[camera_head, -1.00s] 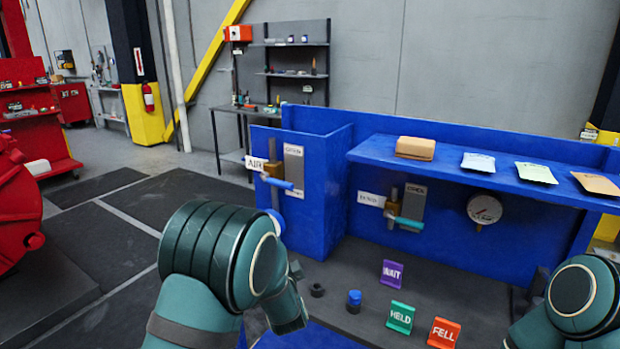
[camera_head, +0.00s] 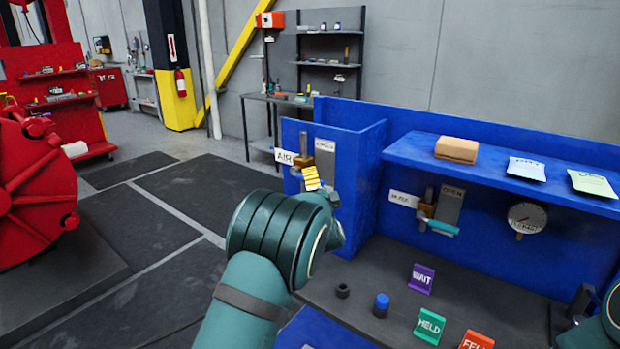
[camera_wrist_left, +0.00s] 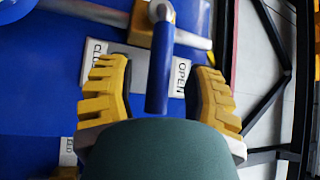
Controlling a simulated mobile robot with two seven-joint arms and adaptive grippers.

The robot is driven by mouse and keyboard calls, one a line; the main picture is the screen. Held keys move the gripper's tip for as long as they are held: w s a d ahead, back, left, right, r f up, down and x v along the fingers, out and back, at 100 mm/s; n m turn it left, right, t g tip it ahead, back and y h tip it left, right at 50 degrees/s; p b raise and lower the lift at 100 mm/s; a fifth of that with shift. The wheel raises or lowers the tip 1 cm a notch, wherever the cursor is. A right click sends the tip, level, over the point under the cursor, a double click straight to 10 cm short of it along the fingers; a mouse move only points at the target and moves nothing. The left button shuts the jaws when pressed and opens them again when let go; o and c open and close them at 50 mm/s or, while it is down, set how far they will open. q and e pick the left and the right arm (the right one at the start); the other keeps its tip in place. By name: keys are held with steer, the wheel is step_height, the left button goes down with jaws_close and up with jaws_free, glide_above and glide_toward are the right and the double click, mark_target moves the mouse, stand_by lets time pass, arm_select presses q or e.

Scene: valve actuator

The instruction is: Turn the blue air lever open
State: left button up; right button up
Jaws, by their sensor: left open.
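The blue air lever (camera_wrist_left: 160,68) shows in the left wrist view, between the two yellow fingers of my open left gripper (camera_wrist_left: 158,82). Gaps show on both sides of it, so the fingers are not closed on it. Behind it is a plate (camera_wrist_left: 181,76) marked OPEN on the right, with a partly covered label on the left. In the head view my left gripper (camera_head: 312,178) is in front of the AIR valve and hides the lever. The AIR label (camera_head: 284,157) and brass valve body (camera_head: 299,162) show beside it.
A second valve with a teal lever (camera_head: 441,228) and a gauge (camera_head: 527,217) are on the blue panel to the right, under a shelf (camera_head: 400,150) with packets. WAIT (camera_head: 422,278), HELD (camera_head: 430,326) and FELL signs and a blue-capped item (camera_head: 381,305) stand on the bench.

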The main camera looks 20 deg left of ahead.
arm_select(q)
steer(key=shift+x, duration=1.6)
jaws_close()
